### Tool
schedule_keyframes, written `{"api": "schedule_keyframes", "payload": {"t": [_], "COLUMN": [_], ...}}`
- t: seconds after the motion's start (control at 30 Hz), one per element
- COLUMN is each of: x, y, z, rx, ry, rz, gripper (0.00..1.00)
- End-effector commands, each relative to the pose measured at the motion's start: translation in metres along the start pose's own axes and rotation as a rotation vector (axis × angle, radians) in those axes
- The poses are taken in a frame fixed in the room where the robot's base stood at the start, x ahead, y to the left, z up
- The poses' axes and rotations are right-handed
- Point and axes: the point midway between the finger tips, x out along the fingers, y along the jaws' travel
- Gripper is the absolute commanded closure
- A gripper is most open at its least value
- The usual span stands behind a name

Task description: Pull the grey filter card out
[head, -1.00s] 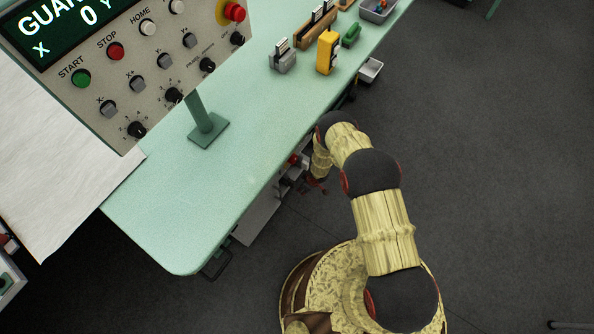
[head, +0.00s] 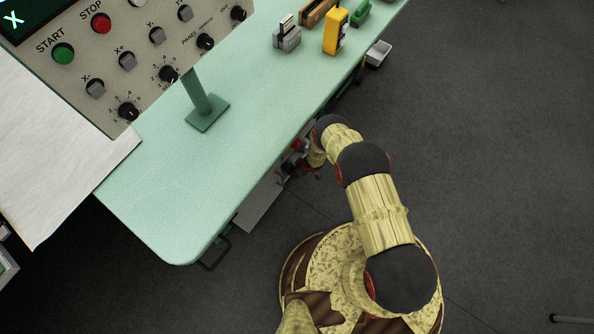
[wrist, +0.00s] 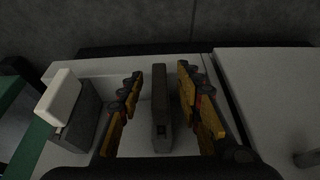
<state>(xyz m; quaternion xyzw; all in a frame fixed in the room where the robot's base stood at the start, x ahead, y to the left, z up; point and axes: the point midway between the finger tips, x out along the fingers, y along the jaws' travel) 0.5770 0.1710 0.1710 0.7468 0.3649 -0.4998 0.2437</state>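In the wrist view an upright, narrow dark grey slab, seemingly the grey filter card (wrist: 160,112), stands edge-on with a small dark mark low on its near face. My gripper (wrist: 160,72) is open, with one yellow-padded finger on each side of it. Gaps show between both fingers and the card, so it is not gripped. In the head view my gripper (head: 300,164) is small and partly hidden at the underside of the green table's edge; the card cannot be made out there.
In the wrist view a white-topped grey block (wrist: 62,98) stands left of the fingers, and a pale panel (wrist: 270,90) lies right. In the head view the green table (head: 165,190) overhangs my gripper, carrying a control panel (head: 130,50) and a yellow device (head: 336,32).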

Motion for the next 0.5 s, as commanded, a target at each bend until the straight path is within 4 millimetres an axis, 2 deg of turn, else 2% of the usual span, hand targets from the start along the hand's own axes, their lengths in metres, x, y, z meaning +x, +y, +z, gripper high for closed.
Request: {"api": "schedule_keyframes", "payload": {"t": [0.2, 0.5], "x": [-0.0003, -0.0003], "y": [0.0005, 0.0004], "z": [-0.0010, -0.0009], "rx": [0.000, 0.000], "ry": [0.001, 0.001], "rz": [0.001, 0.001], "gripper": [0.65, 0.82]}}
